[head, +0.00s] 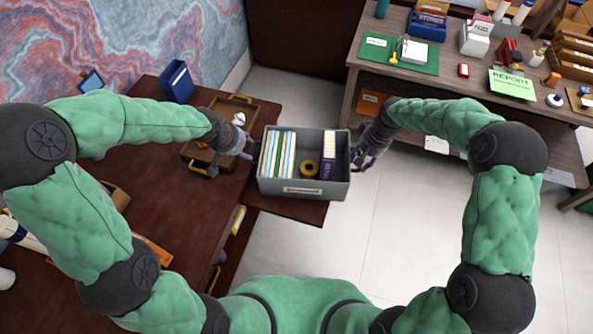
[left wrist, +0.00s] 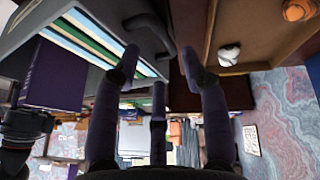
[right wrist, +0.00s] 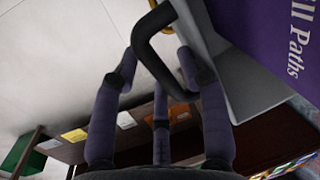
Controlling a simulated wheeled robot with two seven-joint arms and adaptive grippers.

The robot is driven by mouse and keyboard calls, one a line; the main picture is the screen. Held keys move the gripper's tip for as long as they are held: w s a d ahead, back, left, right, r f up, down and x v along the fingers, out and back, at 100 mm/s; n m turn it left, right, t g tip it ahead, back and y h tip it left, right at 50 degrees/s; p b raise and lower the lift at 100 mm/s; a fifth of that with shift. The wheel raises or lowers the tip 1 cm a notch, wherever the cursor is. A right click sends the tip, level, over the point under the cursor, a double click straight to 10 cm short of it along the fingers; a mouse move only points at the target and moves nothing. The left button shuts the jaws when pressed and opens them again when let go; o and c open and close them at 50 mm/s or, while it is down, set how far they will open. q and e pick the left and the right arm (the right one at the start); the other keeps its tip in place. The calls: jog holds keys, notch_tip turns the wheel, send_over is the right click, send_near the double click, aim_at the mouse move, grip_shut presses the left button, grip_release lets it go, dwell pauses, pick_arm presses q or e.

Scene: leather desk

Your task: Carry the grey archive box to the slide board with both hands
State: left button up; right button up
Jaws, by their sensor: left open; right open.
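The grey archive box (head: 305,188) is upright in the middle of the head view, holding files (head: 279,155), a yellow tape roll (head: 309,169) and a purple book (head: 328,165). Part of it is over a dark brown board (head: 290,208) jutting from the desk, likely the slide board; I cannot tell whether it rests on it. My left gripper (head: 250,152) is open at the box's left end, with the dark handle (left wrist: 148,28) near its fingers. My right gripper (head: 360,160) is open at the right end, with the black handle loop (right wrist: 143,42) between its fingers.
The brown desk (head: 170,225) fills the left, with a wooden tray (head: 233,108) behind my left gripper and a blue box (head: 177,82). A shelf unit (head: 450,85) with stationery stands at the back right. Pale floor (head: 400,220) is clear to the right.

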notch_tip(320, 180, up, 12)
jog(key=d, duration=0.2)
jog(key=shift+d+f, duration=0.15)
jog(key=shift+f, duration=0.05)
jog(key=shift+f, duration=0.1)
dwell(0.5)
